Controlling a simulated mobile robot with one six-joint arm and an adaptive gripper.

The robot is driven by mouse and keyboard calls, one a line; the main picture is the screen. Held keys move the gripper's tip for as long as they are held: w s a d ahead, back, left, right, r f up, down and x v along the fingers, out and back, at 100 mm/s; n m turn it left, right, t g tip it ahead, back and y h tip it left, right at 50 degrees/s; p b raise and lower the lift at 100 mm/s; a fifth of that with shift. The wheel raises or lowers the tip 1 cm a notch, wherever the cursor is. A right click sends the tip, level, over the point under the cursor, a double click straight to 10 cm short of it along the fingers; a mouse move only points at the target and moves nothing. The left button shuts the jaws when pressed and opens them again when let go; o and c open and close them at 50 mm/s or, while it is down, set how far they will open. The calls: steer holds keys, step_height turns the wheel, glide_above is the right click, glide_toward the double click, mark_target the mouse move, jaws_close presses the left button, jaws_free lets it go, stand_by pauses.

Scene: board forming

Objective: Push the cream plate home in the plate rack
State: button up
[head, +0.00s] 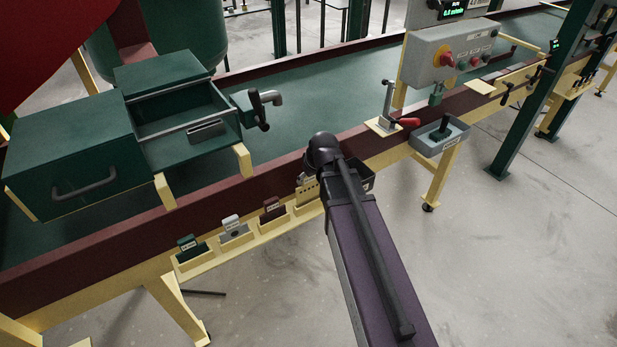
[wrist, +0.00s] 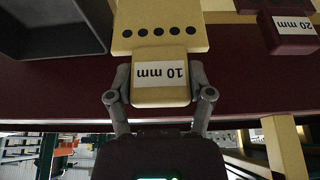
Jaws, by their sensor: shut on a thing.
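The cream plate (wrist: 160,78) carries a "10 mm" label on its end block and has a row of dark holes behind it. My gripper (wrist: 159,96) is shut on that block, one finger at each side. In the head view, the plate (head: 307,191) shows beside my arm, at the right end of the plate rack (head: 238,244). My arm hides the gripper there. How deep the plate sits in its slot cannot be told.
Maroon (head: 272,208), white (head: 232,223) and green (head: 187,242) plates stand in the rack to the left. The maroon one, marked "20 mm", is close beside my gripper in the wrist view. A dark open bin (wrist: 55,25) is on the other side.

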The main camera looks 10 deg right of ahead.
mark_target(310, 184)
steer(key=shift+f+b, duration=2.35)
stand_by(0.8)
steer(key=o, duration=1.2)
steer(key=shift+o, duration=0.2)
steer(key=shift+r+p, duration=0.25)
steer(key=shift+p, duration=0.05)
step_height(310, 184, up, 10)
steer(key=p, duration=1)
steer(key=shift+r, duration=0.15)
steer(key=w+r+m+p, duration=0.1)
steer(key=w+r+p, duration=0.4)
steer(key=r+p, duration=0.4)
steer(key=w+r+m+h+p, duration=0.1)
steer(key=w+r+p, duration=0.5)
steer(key=r+p, duration=0.3)
steer(key=shift+m, duration=0.4)
